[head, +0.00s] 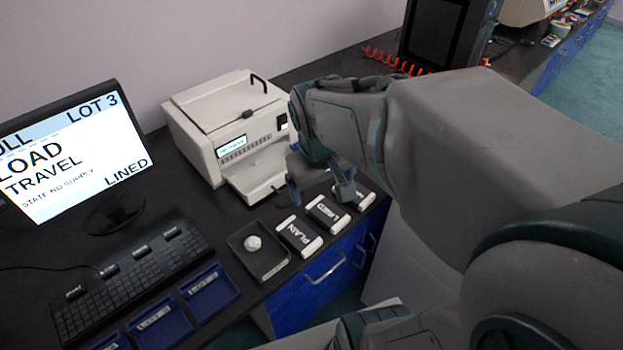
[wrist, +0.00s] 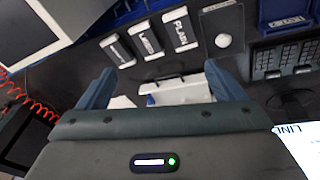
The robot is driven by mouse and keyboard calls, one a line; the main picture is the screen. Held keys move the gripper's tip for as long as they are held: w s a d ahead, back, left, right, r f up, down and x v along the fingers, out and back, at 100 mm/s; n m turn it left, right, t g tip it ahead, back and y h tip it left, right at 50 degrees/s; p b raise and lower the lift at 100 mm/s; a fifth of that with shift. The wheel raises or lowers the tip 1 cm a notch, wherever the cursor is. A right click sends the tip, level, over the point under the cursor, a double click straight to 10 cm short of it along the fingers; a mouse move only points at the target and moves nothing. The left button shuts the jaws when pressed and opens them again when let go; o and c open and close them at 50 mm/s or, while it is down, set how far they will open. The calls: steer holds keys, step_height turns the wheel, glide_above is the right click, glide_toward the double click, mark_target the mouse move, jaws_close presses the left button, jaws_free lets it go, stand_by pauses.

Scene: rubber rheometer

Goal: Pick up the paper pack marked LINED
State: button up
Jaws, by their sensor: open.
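The paper pack marked LINED (head: 327,213) lies on the dark bench, the middle of a row of three black and white packs. The PLAIN pack (head: 298,238) is to its left; a third pack (head: 358,196) is to its right, its label partly hidden by my gripper. My gripper (head: 319,184) is open and empty above the bench, behind the row and in front of the white machine. In the wrist view the LINED pack (wrist: 148,41) is ahead of the fingers (wrist: 160,88), apart from them, between the PLAIN pack (wrist: 180,33) and the third pack (wrist: 117,51).
A white instrument (head: 230,130) stands close behind my gripper. A dark tray (head: 270,268) with a pale round lump is left of the packs. A keyboard (head: 130,280), blue trays (head: 210,290) and a monitor (head: 75,150) are farther left. Blue drawers lie below the bench edge.

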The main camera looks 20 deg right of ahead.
steer(key=w+d+f+n+g, duration=0.2)
steer(key=w+d+f, duration=0.2)
steer(key=w+f, duration=0.3)
steer(key=n+y, duration=0.1)
steer(key=n, duration=0.1)
glide_above(327, 212)
step_height(327, 212, down, 8)
step_height(327, 212, down, 14)
steer(key=shift+r+p, duration=0.1)
steer(key=shift+p, duration=0.95)
steer(key=c, duration=1.1)
